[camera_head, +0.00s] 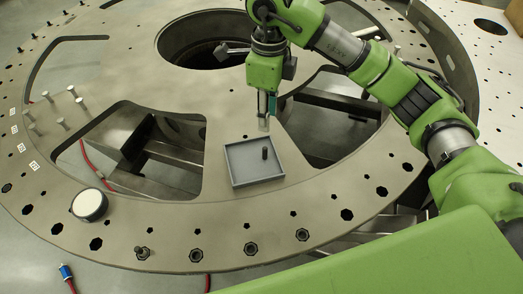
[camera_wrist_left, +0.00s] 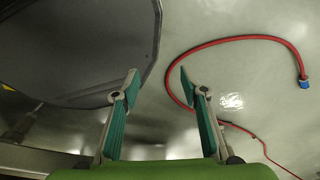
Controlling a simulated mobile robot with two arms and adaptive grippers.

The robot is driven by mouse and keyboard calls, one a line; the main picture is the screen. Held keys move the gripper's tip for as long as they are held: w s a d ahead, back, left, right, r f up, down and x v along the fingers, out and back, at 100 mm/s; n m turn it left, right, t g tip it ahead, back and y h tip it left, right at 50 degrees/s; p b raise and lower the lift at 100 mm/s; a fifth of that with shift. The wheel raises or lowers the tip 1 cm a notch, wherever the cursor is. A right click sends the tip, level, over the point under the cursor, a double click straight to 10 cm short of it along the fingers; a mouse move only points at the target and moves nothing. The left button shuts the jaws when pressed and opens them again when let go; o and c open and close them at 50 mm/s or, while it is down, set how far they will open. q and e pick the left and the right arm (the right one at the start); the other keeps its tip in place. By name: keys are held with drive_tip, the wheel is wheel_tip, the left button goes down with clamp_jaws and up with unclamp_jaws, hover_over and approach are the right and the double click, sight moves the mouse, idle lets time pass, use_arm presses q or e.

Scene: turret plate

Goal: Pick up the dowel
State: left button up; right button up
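The dowel (camera_head: 265,153) is a small dark cylinder standing upright in a square grey tray (camera_head: 236,178) on the turret plate. My right gripper (camera_head: 267,122) points down just above the far edge of the tray, apart from the dowel. I see its fingers nearly edge-on, so their opening is unclear. My left gripper (camera_wrist_left: 160,78) is open and empty in the left wrist view, with its teal-padded fingers spread apart. It is not in the head view, and the dowel does not show in the left wrist view.
The large round plate (camera_head: 130,240) has wide cutouts and a central hole. A white round puck (camera_head: 90,205) lies at its left front. Several pins (camera_head: 73,92) stand at the left, and hex nuts (camera_head: 251,248) lie along the front rim. A red hose (camera_wrist_left: 225,42) lies on the floor.

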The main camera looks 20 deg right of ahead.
wheel_tip(320, 180, down, 3)
drive_tip(key=w, duration=0.2)
hover_over(265, 148)
wheel_tip(265, 148, down, 7)
drive_tip(key=shift+s+f+p, duration=0.1)
drive_tip(key=shift+p, duration=0.3)
drive_tip(key=shift+f+p, duration=0.5)
drive_tip(key=shift+f, duration=0.05)
wheel_tip(265, 148, down, 4)
drive_tip(key=shift+r+p, duration=0.25)
drive_tip(key=shift+p, duration=0.5)
drive_tip(key=shift+f, duration=0.4)
use_arm(q)
wheel_tip(265, 148, up, 2)
drive_tip(key=shift+r, duration=0.15)
use_arm(e)
clamp_jaws()
